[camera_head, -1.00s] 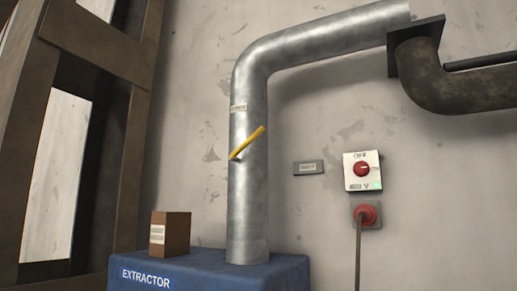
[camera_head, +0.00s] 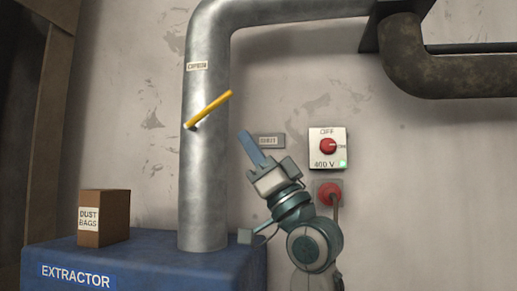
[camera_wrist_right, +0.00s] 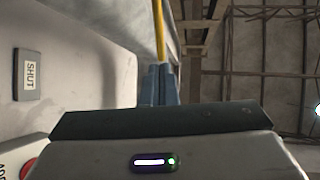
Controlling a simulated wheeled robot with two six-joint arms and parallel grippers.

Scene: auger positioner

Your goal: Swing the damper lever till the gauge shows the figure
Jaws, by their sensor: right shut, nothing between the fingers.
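The yellow damper lever (camera_head: 209,109) slants up to the right from its pivot on the front of the grey metal duct (camera_head: 205,170). It also shows in the right wrist view (camera_wrist_right: 159,30), beyond the fingertips. My right gripper (camera_head: 246,138) is shut and empty, its blue fingers pointing up and left. It is below and right of the lever's free end, with a visible gap in the head view. The wrist view shows the closed fingers (camera_wrist_right: 160,85) in line with the lever. I see no gauge. My left gripper is not in view.
A SHUT plate (camera_head: 271,141) is on the wall behind my right gripper. A switch box (camera_head: 328,148) and red plug (camera_head: 328,192) are to the right. The blue extractor (camera_head: 150,262) carries a brown dust bags box (camera_head: 104,217). A dark pipe (camera_head: 440,75) runs upper right.

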